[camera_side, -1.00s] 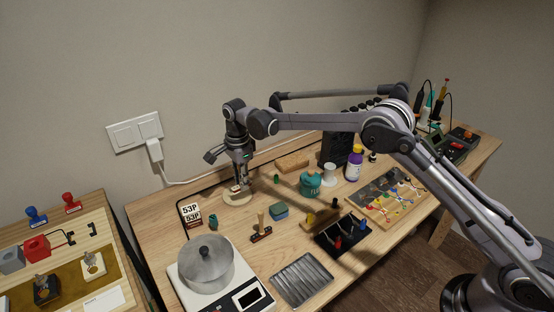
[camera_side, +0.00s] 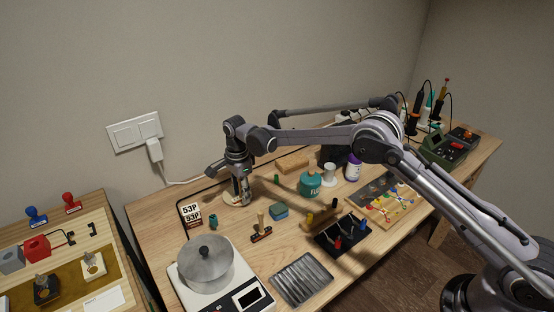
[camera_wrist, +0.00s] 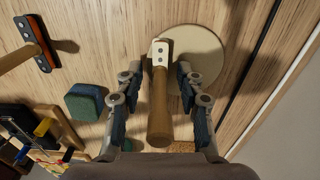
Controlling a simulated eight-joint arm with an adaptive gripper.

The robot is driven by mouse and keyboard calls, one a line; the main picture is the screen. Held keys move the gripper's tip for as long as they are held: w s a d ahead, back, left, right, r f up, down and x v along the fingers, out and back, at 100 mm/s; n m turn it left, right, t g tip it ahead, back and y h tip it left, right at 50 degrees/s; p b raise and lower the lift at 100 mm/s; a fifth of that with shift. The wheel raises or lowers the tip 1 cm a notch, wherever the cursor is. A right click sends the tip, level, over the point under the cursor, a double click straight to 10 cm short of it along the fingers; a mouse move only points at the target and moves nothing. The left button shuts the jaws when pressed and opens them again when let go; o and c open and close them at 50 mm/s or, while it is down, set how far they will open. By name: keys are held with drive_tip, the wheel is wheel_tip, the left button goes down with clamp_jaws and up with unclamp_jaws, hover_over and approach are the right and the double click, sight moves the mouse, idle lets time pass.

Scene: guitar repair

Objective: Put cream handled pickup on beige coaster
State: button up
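The cream handled pickup (camera_wrist: 160,54) shows in the wrist view, with its wooden handle (camera_wrist: 159,110) pointing toward the camera. Its cream head is over the left part of the round beige coaster (camera_wrist: 207,52) and looks to rest on it. My gripper (camera_wrist: 158,78) is around the handle, with one finger on each side and a visible gap to both. In the side view my gripper (camera_side: 242,200) is low at the coaster (camera_side: 228,199) and hides most of the pickup.
A black pickup with a handle (camera_side: 261,234) and a green-blue sponge block (camera_side: 279,211) lie to the right. A teal flux jar (camera_side: 310,184) stands beyond them. A scale with a lidded pot (camera_side: 205,263) is in front. A small teal item (camera_side: 213,222) is near the coaster.

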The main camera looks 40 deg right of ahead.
wheel_tip(320, 180, up, 12)
drive_tip(key=shift+r, duration=0.25)
drive_tip(key=s+d+r+n+t, duration=0.2)
drive_tip(key=s+d+r+n, duration=0.25)
drive_tip(key=s+r, duration=0.25)
drive_tip(key=s+d+r+n+t, duration=0.2)
drive_tip(key=s+d+r+n, duration=0.25)
drive_tip(key=s+r, duration=0.3)
drive_tip(key=s+d+f+n+t, duration=0.1)
drive_tip(key=s+d+f+n, duration=0.1)
drive_tip(key=s, duration=0.7)
drive_tip(key=s+d+f+n+t, duration=0.2)
drive_tip(key=s+d+f+n, duration=0.1)
drive_tip(key=s+n, duration=0.4)
drive_tip(key=s+f, duration=0.1)
drive_tip(key=s, duration=0.2)
drive_tip(key=shift+f, duration=0.3)
